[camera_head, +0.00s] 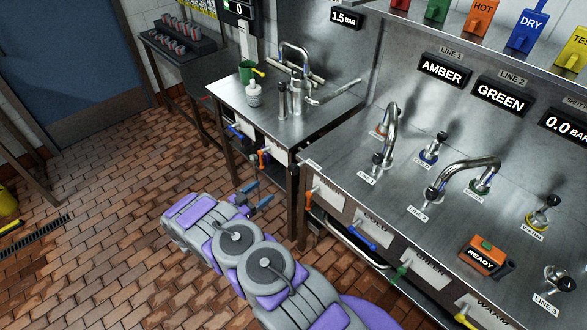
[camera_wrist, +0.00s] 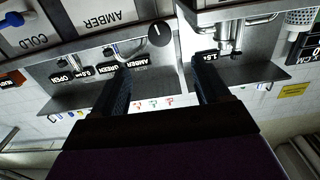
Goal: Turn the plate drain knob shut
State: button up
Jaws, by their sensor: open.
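A round black knob (camera_wrist: 160,34) with a white pointer line sits on a grey panel in the wrist view, beside the AMBER plate. No label naming it as the plate drain is readable. It appears between my fingertips in the picture, ahead of them and apart from both. My gripper (camera_wrist: 162,72) is open and empty; the wrist picture is upside down. In the head view my gripper (camera_head: 256,194) is low in front of the benches, near the gap between them. I cannot make out the black knob clearly in the head view.
An orange handle (camera_head: 308,199), a blue handle (camera_head: 362,243) and a rail line the right bench front. The left bench (camera_head: 262,122) has small blue and orange valve handles (camera_head: 263,156) below its edge.

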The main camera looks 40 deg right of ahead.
aim_at(291, 171)
jog(key=d+b, duration=0.1)
jog(key=d, duration=0.4)
jog(key=w+d+b, duration=0.1)
jog(key=d, duration=1.1)
jog(key=shift+w+b, duration=0.2)
jog(key=shift+b, duration=0.2)
jog(key=shift+c, duration=0.3)
jog(key=c, duration=1)
jog(key=shift+o, duration=0.2)
jog(key=shift+a+r+m+p, duration=0.15)
jog(key=shift+m+p, duration=0.15)
jog(key=shift+p, duration=0.25)
jog(key=shift+m+p, duration=0.6)
jog(key=shift+m, duration=0.3)
jog(key=o, duration=1)
